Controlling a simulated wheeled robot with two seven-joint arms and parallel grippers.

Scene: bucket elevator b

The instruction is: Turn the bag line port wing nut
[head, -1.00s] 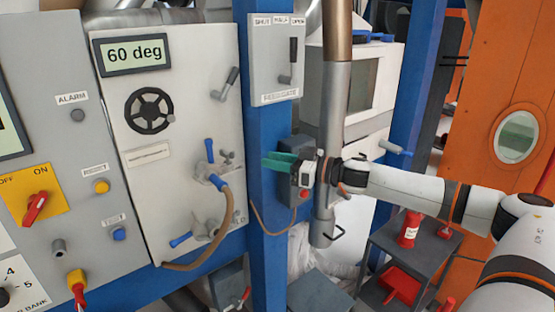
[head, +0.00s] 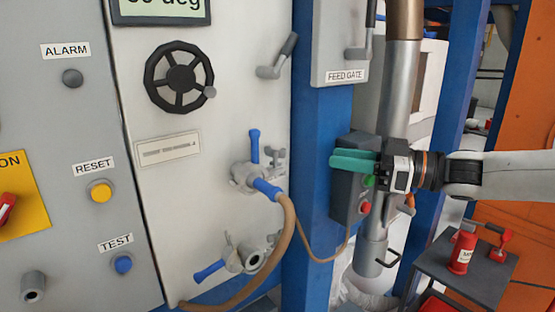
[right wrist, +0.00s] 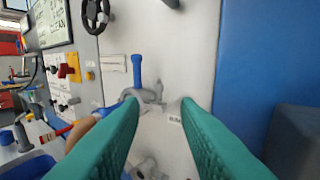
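On the white panel, the upper port (head: 243,178) has an upright blue lever and a blue-ended tan hose. A small grey wing-shaped part (head: 275,156) sits at its right; it also shows in the right wrist view (right wrist: 158,88). The lower port (head: 252,260) has an open round mouth and a blue lever pointing down-left. I cannot read which port is the bag line. My right gripper (head: 338,160), with green fingers, points left at the panel, right of the ports and apart from them. In the right wrist view its fingers (right wrist: 160,104) are spread and empty. My left gripper is out of view.
A blue post (head: 318,120) stands right of the panel, with a dark button box (head: 347,195) beside my right gripper. The tan hose (head: 286,235) loops below the upper port. A black handwheel (head: 180,78) is above. A dark stand (head: 480,275) holds a red bottle (head: 462,252).

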